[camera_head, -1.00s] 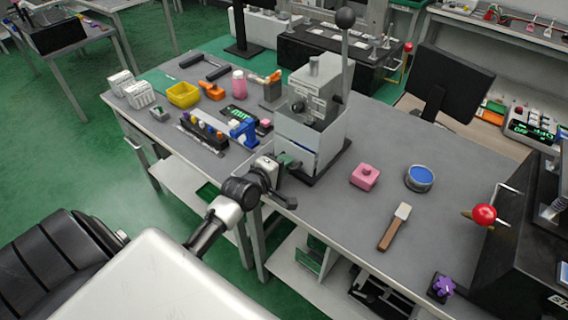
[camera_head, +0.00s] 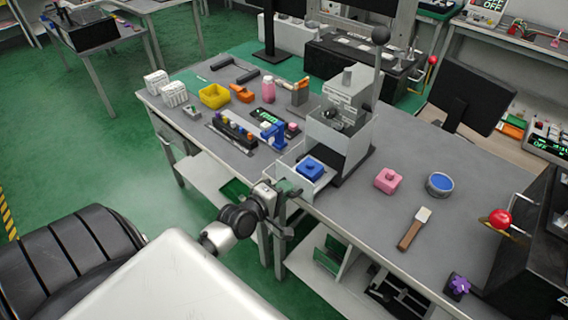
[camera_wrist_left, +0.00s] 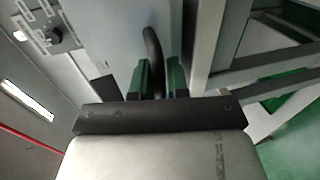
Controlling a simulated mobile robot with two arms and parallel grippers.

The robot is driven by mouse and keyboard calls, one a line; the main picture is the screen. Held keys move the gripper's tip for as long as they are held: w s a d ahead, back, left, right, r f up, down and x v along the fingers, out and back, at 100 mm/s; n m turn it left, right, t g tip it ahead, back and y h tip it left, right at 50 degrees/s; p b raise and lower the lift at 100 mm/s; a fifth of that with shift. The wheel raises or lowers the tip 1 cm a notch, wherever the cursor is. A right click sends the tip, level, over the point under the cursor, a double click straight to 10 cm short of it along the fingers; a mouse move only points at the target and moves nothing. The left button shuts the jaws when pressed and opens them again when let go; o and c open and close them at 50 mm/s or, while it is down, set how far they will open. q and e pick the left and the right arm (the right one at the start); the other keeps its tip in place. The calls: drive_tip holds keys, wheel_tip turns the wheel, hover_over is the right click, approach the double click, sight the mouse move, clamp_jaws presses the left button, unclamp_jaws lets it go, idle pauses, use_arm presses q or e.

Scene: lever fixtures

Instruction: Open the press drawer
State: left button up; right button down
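The grey press (camera_head: 355,112) stands on the workbench with its long lever upright, topped by a black ball (camera_head: 381,35). Its drawer (camera_head: 289,162) is pulled out toward me, and a blue block (camera_head: 311,168) lies inside. My left gripper (camera_head: 289,188) is at the drawer's front. In the left wrist view, the green fingers of my left gripper (camera_wrist_left: 161,80) stand on both sides of the black curved drawer handle (camera_wrist_left: 152,48) and appear closed on it. The handle is hidden by the gripper in the head view. My right gripper is out of view.
A pink block (camera_head: 388,181), a round blue-topped tin (camera_head: 440,184) and a brush-like tool (camera_head: 413,230) lie right of the press. A yellow bin (camera_head: 214,96) and several small items stand to the left. The floor before the bench is clear.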

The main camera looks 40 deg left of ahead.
use_arm(q)
drive_tip(key=o, duration=0.3)
drive_tip(key=shift+o, duration=0.2)
drive_tip(key=shift+s, duration=0.3)
drive_tip(key=d+b+v, duration=0.1)
drive_tip(key=v, duration=0.9)
drive_tip(key=shift+a, duration=0.5)
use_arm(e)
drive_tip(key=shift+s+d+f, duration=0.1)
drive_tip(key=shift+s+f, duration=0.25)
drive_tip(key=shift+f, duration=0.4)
use_arm(q)
drive_tip(key=shift+s+r, duration=0.1)
